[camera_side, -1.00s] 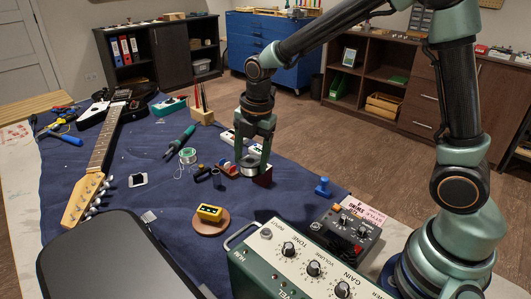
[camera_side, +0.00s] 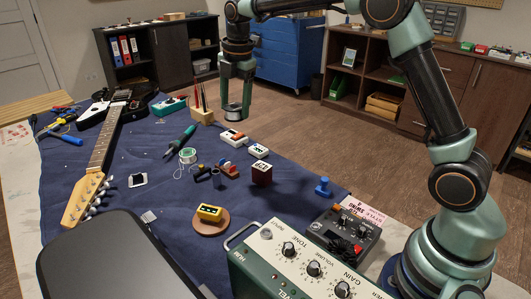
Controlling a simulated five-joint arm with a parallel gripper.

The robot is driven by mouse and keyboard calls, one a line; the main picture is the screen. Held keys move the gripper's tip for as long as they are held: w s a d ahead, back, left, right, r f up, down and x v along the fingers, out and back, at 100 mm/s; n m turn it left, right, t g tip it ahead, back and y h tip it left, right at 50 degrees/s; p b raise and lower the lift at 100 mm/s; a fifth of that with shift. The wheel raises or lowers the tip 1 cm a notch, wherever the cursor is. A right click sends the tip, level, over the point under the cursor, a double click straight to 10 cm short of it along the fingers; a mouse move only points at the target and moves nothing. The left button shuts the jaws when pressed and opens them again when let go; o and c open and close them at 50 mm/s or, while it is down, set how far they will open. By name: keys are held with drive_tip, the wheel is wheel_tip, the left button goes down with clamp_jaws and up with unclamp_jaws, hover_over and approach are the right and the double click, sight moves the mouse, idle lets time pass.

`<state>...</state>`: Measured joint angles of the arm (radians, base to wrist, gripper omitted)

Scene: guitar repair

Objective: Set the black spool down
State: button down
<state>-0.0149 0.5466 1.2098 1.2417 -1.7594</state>
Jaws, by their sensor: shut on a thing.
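My gripper (camera_side: 236,108) is shut on the black spool (camera_side: 232,112), which shows a silvery band between dark rims. The spool hangs between the two green fingers, off the cloth, near the far right edge of the workbench in the picture. Its exact height and whether the bench is under it are hard to tell. The bench is covered by a dark blue cloth (camera_side: 165,240).
A guitar (camera_side: 103,145) lies left. A green amplifier (camera_side: 290,265) and a dark pedal (camera_side: 345,235) stand in front.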

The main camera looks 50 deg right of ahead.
drive_tip(key=m, duration=0.1)
hover_over(242, 163)
drive_tip(key=f, duration=2.1)
drive_tip(key=shift+s+f, duration=0.15)
drive_tip(key=shift+s, duration=0.05)
drive_tip(key=shift+f, duration=0.15)
drive_tip(key=shift+c, duration=0.2)
unclamp_jaws()
